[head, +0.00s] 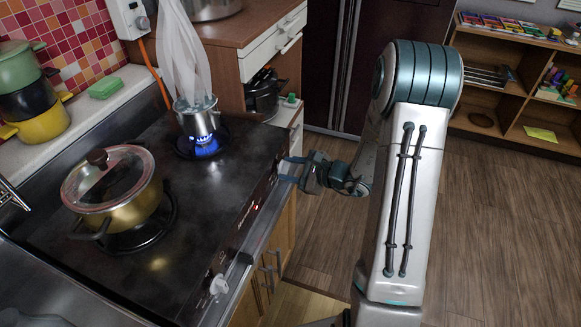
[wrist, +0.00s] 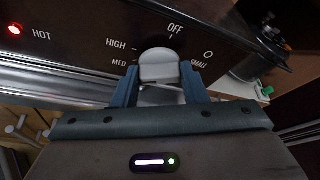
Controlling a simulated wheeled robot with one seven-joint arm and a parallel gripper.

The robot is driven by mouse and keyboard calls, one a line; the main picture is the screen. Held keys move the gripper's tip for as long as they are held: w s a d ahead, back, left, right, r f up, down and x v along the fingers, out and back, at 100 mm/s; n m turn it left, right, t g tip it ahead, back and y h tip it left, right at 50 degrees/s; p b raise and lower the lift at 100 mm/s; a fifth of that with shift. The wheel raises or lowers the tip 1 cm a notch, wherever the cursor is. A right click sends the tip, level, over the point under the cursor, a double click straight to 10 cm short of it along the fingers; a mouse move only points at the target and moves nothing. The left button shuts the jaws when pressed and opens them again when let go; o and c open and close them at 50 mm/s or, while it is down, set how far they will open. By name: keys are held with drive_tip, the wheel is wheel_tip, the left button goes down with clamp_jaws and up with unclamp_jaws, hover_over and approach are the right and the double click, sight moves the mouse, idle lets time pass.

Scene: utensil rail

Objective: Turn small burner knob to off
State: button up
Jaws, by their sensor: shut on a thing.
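The small burner knob (wrist: 158,65) is a pale grey knob on the dark front panel. In the wrist view it sits between the two blue fingers of my gripper (wrist: 159,76), which are shut on its sides. The panel around it reads OFF above, HIGH and MED to the left and SMALL to the right. I cannot tell which mark the knob points to. In the head view my gripper (head: 290,170) is at the far end of the stove front and hides the knob. The small burner (head: 205,146) burns with a blue flame under a small metal pot (head: 195,118).
White steam or smoke (head: 184,55) rises from the small pot. A lidded golden pot (head: 120,195) stands on the nearer burner. Another white knob (head: 219,285) is at the near end of the panel. A red HOT light (wrist: 15,29) glows. Wooden floor (head: 480,240) lies open at right.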

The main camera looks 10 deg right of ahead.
drive_tip(key=m+g+p, duration=0.1)
drive_tip(key=p, duration=0.1)
drive_tip(key=m+g+y+p, duration=0.1)
drive_tip(key=m+p, duration=0.1)
drive_tip(key=shift+w+d+r+m+p, duration=0.1)
drive_tip(key=shift+r+m+p, duration=0.2)
drive_tip(key=shift+p, duration=0.1)
drive_tip(key=m+g+y+p, duration=0.1)
drive_tip(key=m+p, duration=0.1)
drive_tip(key=m+g+y+p, duration=0.1)
drive_tip(key=m+p, duration=0.1)
drive_tip(key=shift+w+d+f+p, duration=0.1)
drive_tip(key=shift+w+f+p, duration=0.05)
drive_tip(key=shift+p, duration=0.15)
drive_tip(key=m+y, duration=0.1)
drive_tip(key=m, duration=0.2)
drive_tip(key=m+g+y, duration=0.1)
drive_tip(key=m+y, duration=0.1)
drive_tip(key=m, duration=0.1)
drive_tip(key=m+g+y+p, duration=0.1)
drive_tip(key=m, duration=0.2)
drive_tip(key=shift+w+d+f+m+y, duration=0.1)
drive_tip(key=shift+w+f+m+y, duration=0.05)
drive_tip(key=shift+f+m+y, duration=0.2)
drive_tip(key=o, duration=0.9)
drive_tip(key=shift+o, duration=0.2)
drive_tip(key=shift+f, duration=0.1)
